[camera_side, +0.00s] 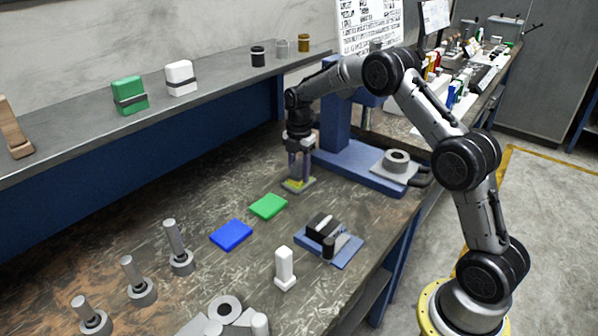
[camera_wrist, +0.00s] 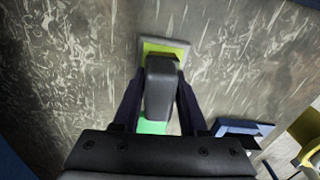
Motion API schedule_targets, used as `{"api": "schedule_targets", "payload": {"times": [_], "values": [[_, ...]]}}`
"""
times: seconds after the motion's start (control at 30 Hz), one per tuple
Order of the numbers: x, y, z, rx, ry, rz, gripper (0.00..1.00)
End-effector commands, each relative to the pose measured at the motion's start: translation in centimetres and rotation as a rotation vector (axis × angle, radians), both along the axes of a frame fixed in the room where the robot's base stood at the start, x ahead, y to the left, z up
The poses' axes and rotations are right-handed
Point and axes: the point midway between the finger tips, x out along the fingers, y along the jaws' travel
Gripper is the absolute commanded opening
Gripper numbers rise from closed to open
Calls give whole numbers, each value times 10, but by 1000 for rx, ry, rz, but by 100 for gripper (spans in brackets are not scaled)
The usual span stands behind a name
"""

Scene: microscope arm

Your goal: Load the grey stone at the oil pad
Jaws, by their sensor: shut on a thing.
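My gripper (camera_side: 300,168) points down at the far part of the bench, in front of the blue column. In the wrist view its two dark fingers (camera_wrist: 159,100) are shut on the grey stone (camera_wrist: 160,75), an upright dark grey block. The stone is over or just short of a yellow-green pad in a grey frame (camera_wrist: 180,45), which also shows under the fingers in the side view (camera_side: 297,185). I cannot tell whether the stone touches the pad. In the side view the fingers mostly hide the stone.
A green pad (camera_side: 268,206) and a blue pad (camera_side: 231,235) lie nearer. A blue fixture with a black block (camera_side: 330,240) and a white upright piece (camera_side: 285,268) stand to the right. Several metal posts (camera_side: 178,247) stand front left. A shelf (camera_side: 60,140) runs behind.

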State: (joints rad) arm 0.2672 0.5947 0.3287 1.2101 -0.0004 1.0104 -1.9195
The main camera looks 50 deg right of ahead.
Motion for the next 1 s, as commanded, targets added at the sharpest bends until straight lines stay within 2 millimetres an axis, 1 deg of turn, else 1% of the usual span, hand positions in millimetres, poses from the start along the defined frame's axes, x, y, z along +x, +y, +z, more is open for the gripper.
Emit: {"api": "schedule_targets", "payload": {"times": [0.2,0.8,1.0], "values": [[1,0,18,-2,-5,0,0],[1,0,62,-2,-6,0,0],[1,0,70,-1,-4,0,0]]}}
